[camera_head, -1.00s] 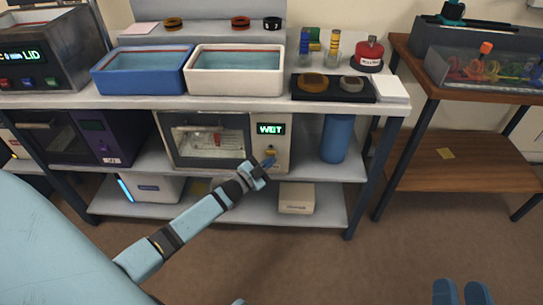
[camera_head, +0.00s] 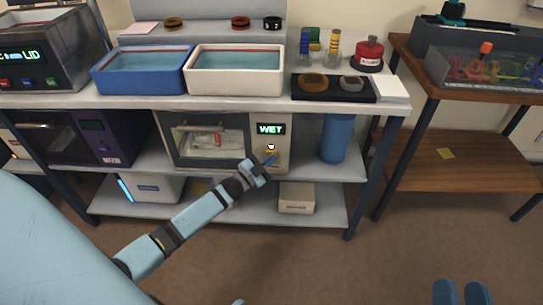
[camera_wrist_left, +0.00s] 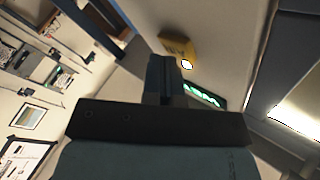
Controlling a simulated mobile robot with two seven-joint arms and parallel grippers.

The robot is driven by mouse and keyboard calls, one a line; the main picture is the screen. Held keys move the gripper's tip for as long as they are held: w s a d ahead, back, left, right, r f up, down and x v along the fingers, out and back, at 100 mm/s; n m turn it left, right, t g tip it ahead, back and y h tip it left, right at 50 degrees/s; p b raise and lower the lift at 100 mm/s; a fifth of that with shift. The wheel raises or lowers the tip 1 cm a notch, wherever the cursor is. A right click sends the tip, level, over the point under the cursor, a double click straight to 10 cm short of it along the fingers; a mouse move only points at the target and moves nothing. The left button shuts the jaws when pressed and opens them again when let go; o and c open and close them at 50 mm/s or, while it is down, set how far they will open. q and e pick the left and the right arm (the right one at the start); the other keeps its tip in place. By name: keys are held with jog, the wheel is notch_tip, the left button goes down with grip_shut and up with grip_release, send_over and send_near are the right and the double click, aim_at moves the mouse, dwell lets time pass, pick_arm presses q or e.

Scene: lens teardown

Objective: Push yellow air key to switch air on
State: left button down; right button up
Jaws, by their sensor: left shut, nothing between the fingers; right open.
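The yellow air key (camera_head: 271,151) is on the right front panel of the cream machine (camera_head: 256,155), below its green "WET" display (camera_head: 270,128). A small white spot shows on the key, and it also shows on the yellow key in the left wrist view (camera_wrist_left: 176,47). My left gripper (camera_head: 271,160) is shut and empty, with its tips at the key's lower edge. In the left wrist view the fingertips (camera_wrist_left: 163,65) overlap the key's near side; I cannot tell if they touch it. My right gripper (camera_head: 461,293) is open and empty at the bottom right, over the floor.
A blue cylinder (camera_head: 336,139) stands right of the machine. A blue tub (camera_head: 103,82) and a white tub (camera_head: 194,83) sit on the bench above. A small beige box (camera_head: 296,198) is on the lower shelf. The floor in front is clear.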

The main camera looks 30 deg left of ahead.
pick_arm(q)
jog(key=shift+s, duration=0.1)
jog(key=shift+s+d+p, duration=0.25)
jog(key=shift+s+p, duration=0.05)
jog(key=shift+p, duration=0.05)
jog(key=s+d+p, duration=0.2)
jog(key=s, duration=0.1)
jog(key=s+d+p, duration=0.1)
jog(key=s, duration=0.1)
dwell(0.5)
dwell(0.3)
